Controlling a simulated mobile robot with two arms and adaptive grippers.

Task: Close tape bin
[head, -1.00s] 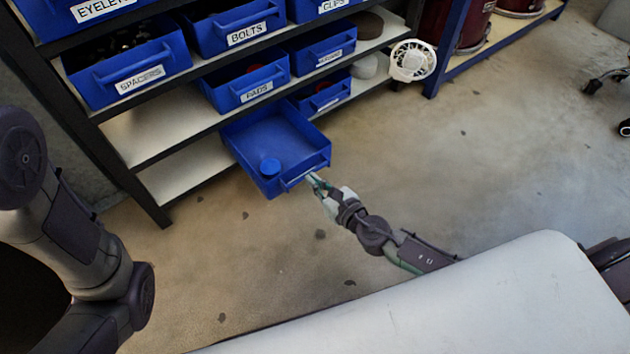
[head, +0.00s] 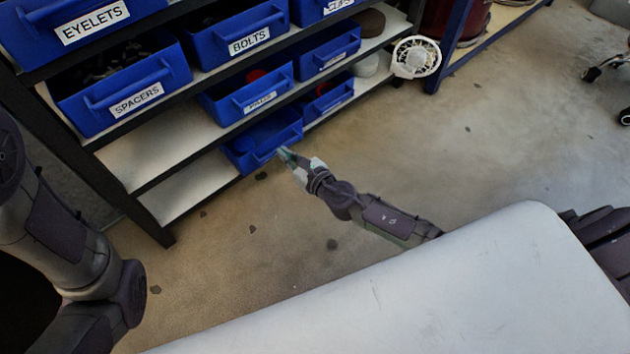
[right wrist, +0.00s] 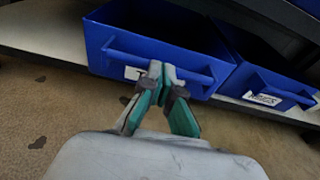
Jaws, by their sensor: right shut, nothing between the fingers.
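The tape bin (head: 240,161) is a blue open-topped bin on the lowest shelf of the rack. Most of it is under the shelf above, and its front still stands out a little past the shelf edge. In the right wrist view its blue front (right wrist: 112,58) has a bar handle and a white label, partly hidden by my fingers. My right gripper (head: 284,154) is shut and empty, its fingertips at the handle on the bin's front; it also shows in the right wrist view (right wrist: 161,72). My left arm is at the left edge, but its gripper is out of view.
The rack's shelves hold more blue bins, with spacers (head: 138,100), bolts (head: 250,43) and eyelets (head: 92,24) labels. A neighbouring bin (right wrist: 262,85) sits right of the tape bin in the right wrist view. A white fan (head: 416,58) is at the rack's right end. The floor in front is clear.

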